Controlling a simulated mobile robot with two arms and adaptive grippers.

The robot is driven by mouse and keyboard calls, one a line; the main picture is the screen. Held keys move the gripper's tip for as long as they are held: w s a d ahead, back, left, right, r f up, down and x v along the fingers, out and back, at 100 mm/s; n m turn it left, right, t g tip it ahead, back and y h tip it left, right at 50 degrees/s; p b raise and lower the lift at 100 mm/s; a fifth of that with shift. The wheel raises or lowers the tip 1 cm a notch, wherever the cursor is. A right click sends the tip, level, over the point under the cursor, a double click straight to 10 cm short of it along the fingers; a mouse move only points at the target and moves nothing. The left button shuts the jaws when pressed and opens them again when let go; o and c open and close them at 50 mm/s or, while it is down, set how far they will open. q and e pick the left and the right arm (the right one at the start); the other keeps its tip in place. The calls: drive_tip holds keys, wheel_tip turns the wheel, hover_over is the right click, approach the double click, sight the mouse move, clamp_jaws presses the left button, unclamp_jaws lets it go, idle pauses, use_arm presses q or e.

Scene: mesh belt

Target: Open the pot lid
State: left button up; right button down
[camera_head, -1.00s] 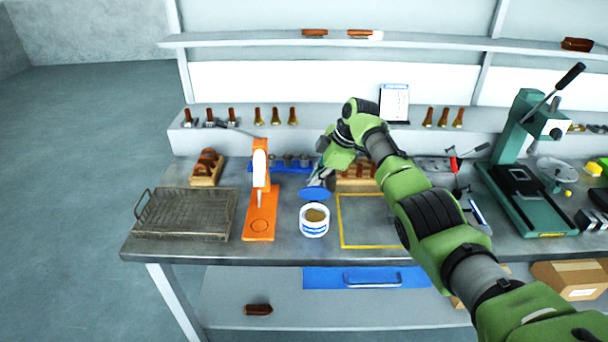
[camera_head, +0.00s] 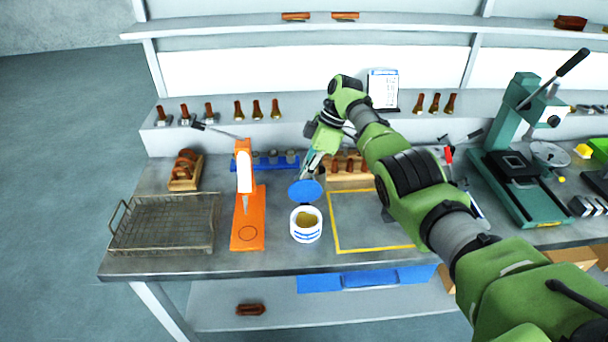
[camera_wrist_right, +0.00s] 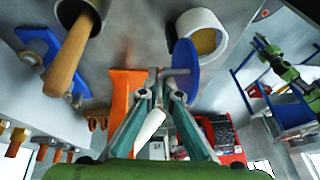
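The white pot (camera_head: 306,232) with a blue band stands upright on the bench and holds a yellowish-brown content. Its blue lid (camera_head: 305,190) is raised at the back rim, tilted up, so the mouth is uncovered. In the right wrist view the pot (camera_wrist_right: 203,38) and the lid's blue disc (camera_wrist_right: 185,68) show beside the fingertips. My right gripper (camera_head: 308,172) is just behind and above the lid. Its fingers (camera_wrist_right: 160,85) converge close together; whether the tips meet or touch the lid is unclear. My left gripper is not seen in the head view.
An orange stand (camera_head: 247,229) is close left of the pot, with a wire basket (camera_head: 165,224) farther left. A yellow-outlined square (camera_head: 333,222) lies to the right. A wooden rack (camera_head: 346,178) stands behind it, and a green press (camera_head: 518,185) stands far right.

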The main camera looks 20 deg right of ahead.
drive_tip(key=shift+a, duration=0.1)
drive_tip(key=c, duration=2.5)
unclamp_jaws()
drive_tip(key=shift+c, duration=0.2)
drive_tip(key=v, duration=1.2)
drive_tip(key=shift+f, duration=0.15)
